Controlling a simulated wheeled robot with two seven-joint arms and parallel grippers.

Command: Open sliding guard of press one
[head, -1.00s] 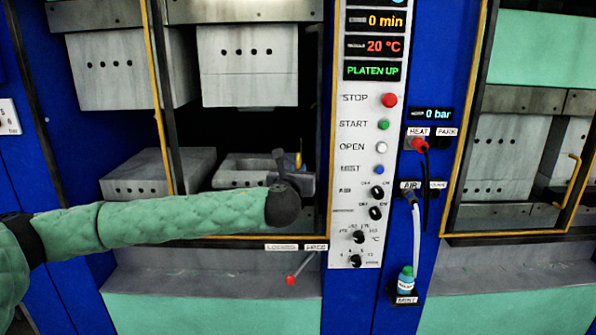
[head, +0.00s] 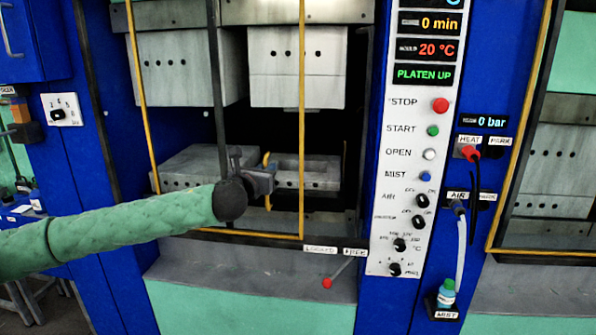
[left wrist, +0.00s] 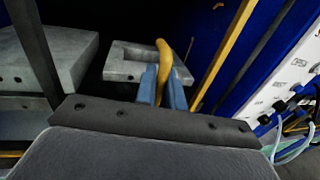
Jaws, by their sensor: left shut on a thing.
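The sliding guard of the press at the middle has a yellow frame (head: 301,110) and stands part way to the left. Its right upright crosses in front of the right-hand mould, leaving a gap between it and the control panel. My left gripper (head: 264,182) is shut on the guard's yellow handle (head: 267,160). In the left wrist view the blue fingers (left wrist: 163,86) close around the handle (left wrist: 164,56), whose curved top sticks out above them. My right gripper is not in view.
The control panel (head: 412,150) stands right of the opening and reads PLATEN UP. A red-knobbed lever (head: 328,283) sits below the guard. Lower mould blocks (head: 310,172) lie behind it. Another press (head: 553,160) is at the right.

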